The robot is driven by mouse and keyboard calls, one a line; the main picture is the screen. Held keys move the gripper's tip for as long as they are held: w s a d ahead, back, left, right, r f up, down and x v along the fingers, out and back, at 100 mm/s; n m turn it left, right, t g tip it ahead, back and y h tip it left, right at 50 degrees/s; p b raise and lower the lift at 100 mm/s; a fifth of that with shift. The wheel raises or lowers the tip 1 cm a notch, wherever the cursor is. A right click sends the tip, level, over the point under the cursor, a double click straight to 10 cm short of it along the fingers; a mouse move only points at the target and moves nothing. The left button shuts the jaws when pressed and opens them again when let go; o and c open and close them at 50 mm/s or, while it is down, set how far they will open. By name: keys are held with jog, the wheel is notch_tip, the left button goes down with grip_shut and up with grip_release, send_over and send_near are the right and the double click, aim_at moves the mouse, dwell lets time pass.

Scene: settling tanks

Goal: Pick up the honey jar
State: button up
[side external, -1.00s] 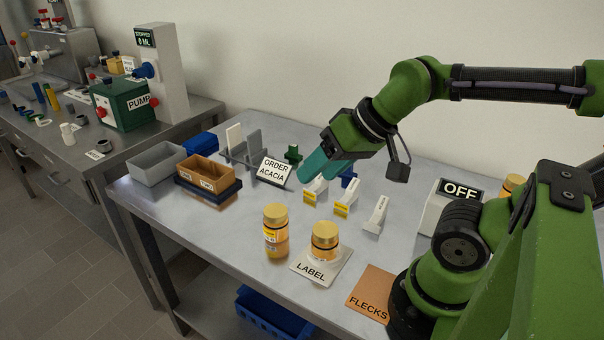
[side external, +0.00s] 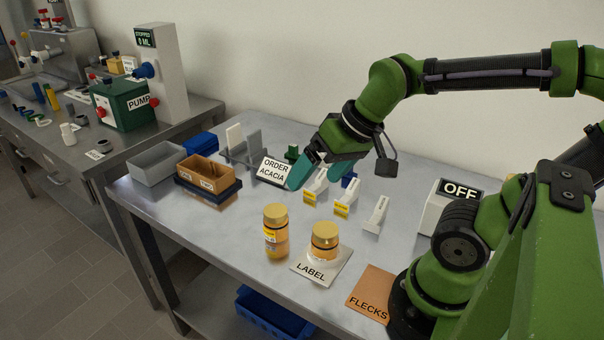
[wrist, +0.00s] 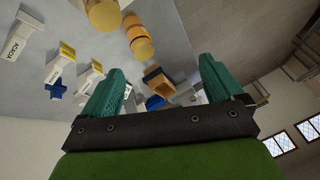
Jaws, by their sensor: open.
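Two gold-lidded amber honey jars stand upright near the table's front edge in the side view. One honey jar (side external: 276,233) stands on bare metal; the other jar (side external: 324,240) stands on the white LABEL mat (side external: 335,268). The wrist view shows the bare-metal jar (wrist: 138,40) and part of the mat jar (wrist: 103,14). I cannot tell which jar is meant. My gripper (side external: 314,178) is open and empty, behind and above the jars, apart from both. Its teal fingers (wrist: 160,82) are spread in the wrist view.
White, yellow-labelled pieces (side external: 348,197) stand beneath and right of my gripper. The ORDER ACACIA sign (side external: 273,170) is close on its left. A tan bin (side external: 204,174) sits further left, and the OFF box (side external: 447,207) stands at right. Bare metal lies left of the jars.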

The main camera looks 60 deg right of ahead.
aim_at(326, 229)
jog(key=d+f+n+g, duration=0.1)
jog(key=f+g, duration=0.1)
jog(key=f, duration=0.2)
jog(key=d+f+n+g+h, duration=0.1)
jog(key=d+f+g, duration=0.1)
jog(key=f, duration=0.3)
jog(key=d+f+n+g, duration=0.1)
jog(key=f+n, duration=0.1)
jog(key=f, duration=0.3)
jog(key=shift+d+f+g+h, duration=0.15)
jog(key=shift+g+h, duration=0.15)
jog(key=shift+g, duration=0.1)
jog(key=shift+w+f, duration=0.2)
jog(key=shift+f, duration=2.55)
jog(key=c, duration=1.3)
